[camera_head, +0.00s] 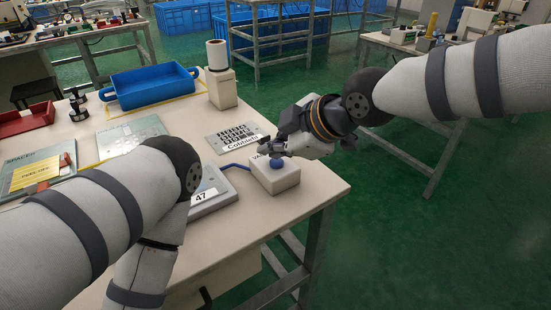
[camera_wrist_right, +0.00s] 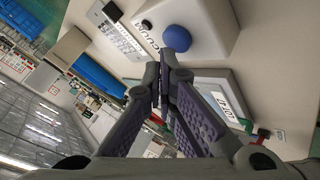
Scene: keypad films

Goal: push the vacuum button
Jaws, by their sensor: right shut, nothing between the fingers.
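The vacuum button is a blue dome (camera_head: 277,163) on a white box (camera_head: 278,178) near the table's right front corner. In the right wrist view, the blue dome (camera_wrist_right: 177,38) sits just beyond my fingertips, with part of the lettering "VACUUM" beside it on the box. My right gripper (camera_head: 270,149) reaches in from the right above the box. In the wrist view its fingers (camera_wrist_right: 168,62) are shut and empty, their tips close to the dome. I cannot tell whether they touch it. My left arm shows at the left, but its gripper is not in view.
A patterned label plate (camera_head: 236,139) lies behind. A blue tray (camera_head: 150,85) and a white roll on a stand (camera_head: 221,88) are farther back.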

